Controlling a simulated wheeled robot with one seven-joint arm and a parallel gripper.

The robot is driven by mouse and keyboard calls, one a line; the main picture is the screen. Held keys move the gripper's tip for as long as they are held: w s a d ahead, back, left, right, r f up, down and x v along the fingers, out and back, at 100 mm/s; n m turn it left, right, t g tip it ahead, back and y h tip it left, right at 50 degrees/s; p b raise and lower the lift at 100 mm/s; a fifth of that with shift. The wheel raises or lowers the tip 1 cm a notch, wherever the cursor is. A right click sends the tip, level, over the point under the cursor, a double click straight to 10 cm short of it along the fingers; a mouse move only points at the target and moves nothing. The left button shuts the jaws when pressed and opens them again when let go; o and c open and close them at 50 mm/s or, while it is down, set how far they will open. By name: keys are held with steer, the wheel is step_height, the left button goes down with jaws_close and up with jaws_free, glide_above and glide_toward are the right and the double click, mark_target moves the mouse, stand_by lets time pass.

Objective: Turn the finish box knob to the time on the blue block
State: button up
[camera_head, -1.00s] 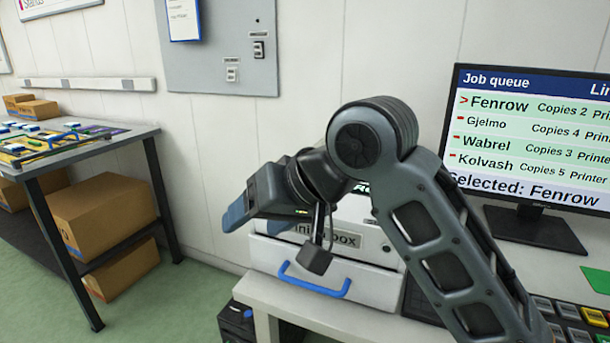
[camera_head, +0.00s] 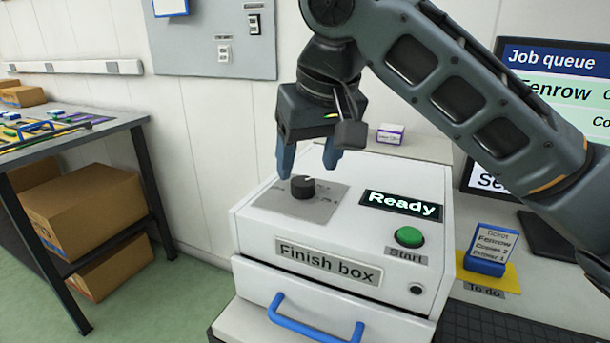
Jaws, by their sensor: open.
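The white finish box (camera_head: 260,240) stands on the desk, with a "Finish box" label, a lit "Ready" display (camera_head: 401,205) and a green Start button (camera_head: 409,237). Its black round knob (camera_head: 303,187) sits on a grey dial plate at the top left; the dial marks are too small to read. My gripper (camera_head: 307,165) points down, open and empty, its two blue fingers just above and either side of the knob, apparently not touching it. A blue block (camera_head: 486,251) with a white card stands on a yellow "To do" mat (camera_head: 508,277); its card reads Fenrow, and the smaller lines are blurred.
A blue drawer handle (camera_head: 310,325) is on the box's front. A small white and purple box (camera_head: 390,134) stands behind the finish box. The job queue monitor (camera_head: 560,85) is at the right, partly behind my arm. A side table (camera_head: 105,122) is at the left.

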mark_target(303, 181)
steer(key=shift+x, duration=1.95)
steer(key=shift+c, duration=0.4)
steer(key=c, duration=1)
steer(key=shift+r, duration=0.1)
